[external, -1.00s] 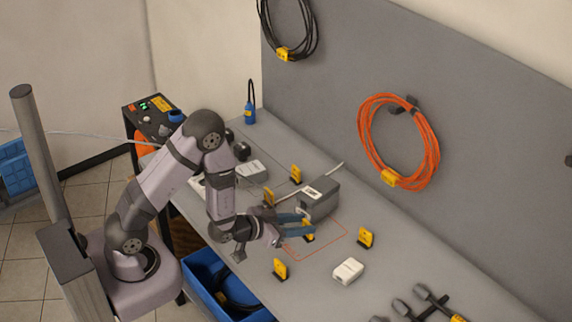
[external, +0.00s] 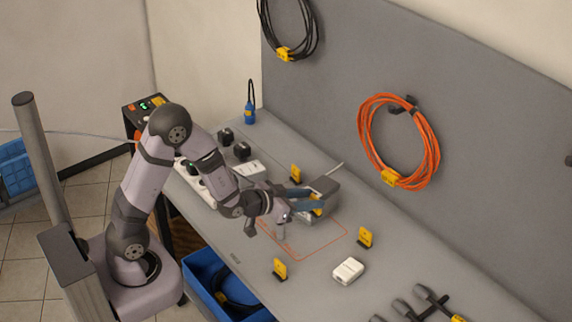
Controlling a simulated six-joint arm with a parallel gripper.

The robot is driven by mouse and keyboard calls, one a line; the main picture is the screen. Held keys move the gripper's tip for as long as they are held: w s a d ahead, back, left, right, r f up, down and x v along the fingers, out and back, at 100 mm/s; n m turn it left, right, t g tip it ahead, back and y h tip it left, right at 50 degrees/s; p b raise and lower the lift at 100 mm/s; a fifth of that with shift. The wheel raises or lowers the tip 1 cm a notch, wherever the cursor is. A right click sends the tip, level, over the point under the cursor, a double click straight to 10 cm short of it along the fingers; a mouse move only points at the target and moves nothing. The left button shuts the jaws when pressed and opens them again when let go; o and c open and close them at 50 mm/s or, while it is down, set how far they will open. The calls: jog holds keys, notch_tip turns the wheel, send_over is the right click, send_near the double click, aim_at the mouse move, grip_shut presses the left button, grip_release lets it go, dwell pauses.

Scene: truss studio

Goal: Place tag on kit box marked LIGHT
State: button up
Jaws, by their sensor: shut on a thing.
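My gripper (external: 313,203), with blue fingers, is shut on a yellow tag (external: 317,208). It holds the tag at the near side of a dark grey box (external: 333,186), partly covering the box. I cannot tell whether the tag touches the box. A small white box (external: 348,271) lies on the bench at the front right, and another pale box (external: 250,169) lies behind my arm. No lettering can be read, so I cannot tell which box is marked LIGHT.
An orange outline (external: 318,250) marks bare bench. Dark tools (external: 425,300) lie front right. A blue bin (external: 205,270) is below the bench edge. A cable runs behind the grey box.

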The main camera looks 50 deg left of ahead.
jog(key=w+a+r+n+y, duration=0.5)
jog(key=w+a+r+y, duration=0.1)
jog(key=w+a, duration=0.3)
jog(key=shift+w+a+r+g+b, duration=0.3)
jog(key=shift+w+r+g+b, duration=0.15)
jog(key=shift+w, duration=0.3)
jog(key=shift+f, duration=0.1)
jog(key=shift+f+p, duration=0.65)
jog(key=shift+f, duration=4.2)
jog(key=shift+f, duration=0.1)
